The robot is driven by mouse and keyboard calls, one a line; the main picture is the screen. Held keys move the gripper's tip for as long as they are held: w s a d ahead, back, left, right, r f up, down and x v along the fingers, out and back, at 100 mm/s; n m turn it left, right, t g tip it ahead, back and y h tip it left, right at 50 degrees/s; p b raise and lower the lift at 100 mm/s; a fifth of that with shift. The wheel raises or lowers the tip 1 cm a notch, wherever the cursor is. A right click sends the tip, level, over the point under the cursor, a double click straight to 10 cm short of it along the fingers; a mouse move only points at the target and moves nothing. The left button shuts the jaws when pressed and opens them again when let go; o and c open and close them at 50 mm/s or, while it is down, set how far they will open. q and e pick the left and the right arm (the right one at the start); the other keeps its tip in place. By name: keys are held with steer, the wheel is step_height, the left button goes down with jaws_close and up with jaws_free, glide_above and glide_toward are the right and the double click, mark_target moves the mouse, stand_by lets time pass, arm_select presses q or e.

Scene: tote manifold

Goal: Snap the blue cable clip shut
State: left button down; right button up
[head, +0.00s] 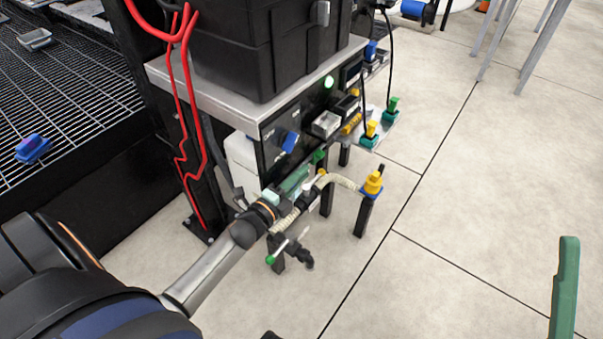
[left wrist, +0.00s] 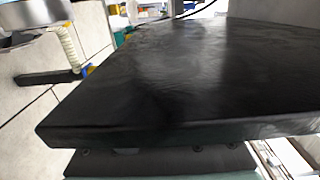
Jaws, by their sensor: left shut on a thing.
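My left gripper (head: 297,180), with green fingers, is low at the front of the black panel (head: 272,158) under the steel shelf. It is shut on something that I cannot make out. A pale ribbed hose (head: 345,181) runs close by the gripper to a yellow-topped blue fitting (head: 372,186) on a black post. A tilted blue part (head: 289,141) sits on the panel just above the gripper; I cannot tell whether it is the cable clip. In the left wrist view a large black slab (left wrist: 180,80) fills most of the picture and hides the jaws' contact. A green finger-like bar (head: 565,285), possibly my right gripper's, shows at lower right.
Black totes (head: 260,40) stand on the steel shelf (head: 215,95). A blue object (head: 33,148) and a grey tray (head: 35,39) lie on the grating. Red cables (head: 185,110) hang at the left of the stand.

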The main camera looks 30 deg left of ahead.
arm_select(q)
steer(key=c, duration=0.9)
jaws_free()
steer(key=s+p, duration=0.1)
steer(key=s, duration=0.7)
steer(key=s+a+p, duration=0.1)
steer(key=s, duration=0.3)
steer(key=shift+s+p, duration=0.3)
